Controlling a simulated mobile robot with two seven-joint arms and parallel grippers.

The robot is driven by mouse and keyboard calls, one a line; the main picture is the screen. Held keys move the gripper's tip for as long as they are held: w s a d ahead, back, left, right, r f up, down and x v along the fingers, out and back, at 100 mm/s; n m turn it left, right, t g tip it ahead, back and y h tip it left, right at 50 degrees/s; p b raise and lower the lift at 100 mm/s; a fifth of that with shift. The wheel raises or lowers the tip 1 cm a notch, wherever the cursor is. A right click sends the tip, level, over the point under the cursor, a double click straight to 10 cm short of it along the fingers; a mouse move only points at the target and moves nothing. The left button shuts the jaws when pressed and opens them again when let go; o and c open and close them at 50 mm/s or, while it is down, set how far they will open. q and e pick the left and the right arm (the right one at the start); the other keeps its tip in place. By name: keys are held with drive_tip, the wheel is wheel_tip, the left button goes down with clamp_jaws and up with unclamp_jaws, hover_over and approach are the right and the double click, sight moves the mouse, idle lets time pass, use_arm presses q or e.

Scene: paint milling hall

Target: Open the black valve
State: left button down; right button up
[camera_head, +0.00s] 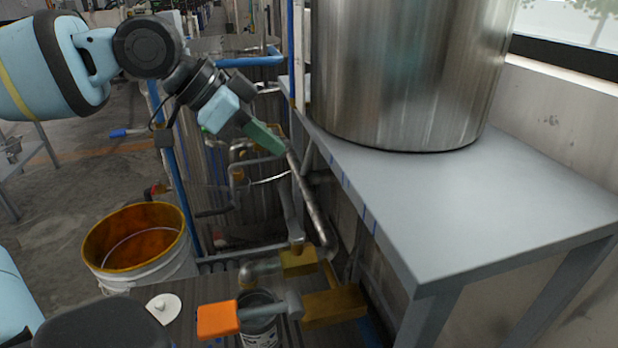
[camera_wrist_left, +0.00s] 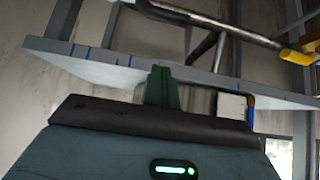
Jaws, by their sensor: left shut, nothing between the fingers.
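A dark lever-like handle (camera_head: 213,212), which may be the black valve, sticks out to the left from the pipework in the head view. It is partly in shadow, and I cannot tell its position as open or closed. My left gripper (camera_head: 272,142) is above and to the right of it, beside a slanting metal pipe (camera_head: 308,199). Its green fingers are together with nothing between them. In the left wrist view the closed fingers (camera_wrist_left: 162,88) appear in front of the grey table edge. The dark handle is not clear in that view. My right gripper is not in view.
A grey metal table (camera_head: 470,205) carrying a large steel tank (camera_head: 405,70) stands on the right, close to my left gripper. A blue handle (camera_head: 118,132) is farther left.

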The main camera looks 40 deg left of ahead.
sight(289, 209)
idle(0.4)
use_arm(q)
drive_tip(key=b+x, duration=0.1)
drive_tip(key=x, duration=0.8)
drive_tip(key=shift+w+d+f+b, duration=0.15)
drive_tip(key=shift+f+b, duration=0.2)
drive_tip(key=shift+b, duration=0.05)
drive_tip(key=s+a, duration=0.1)
drive_tip(key=s+a+p, duration=0.1)
drive_tip(key=s, duration=0.1)
drive_tip(key=shift+a+f, duration=0.2)
drive_tip(key=shift+f, duration=0.15)
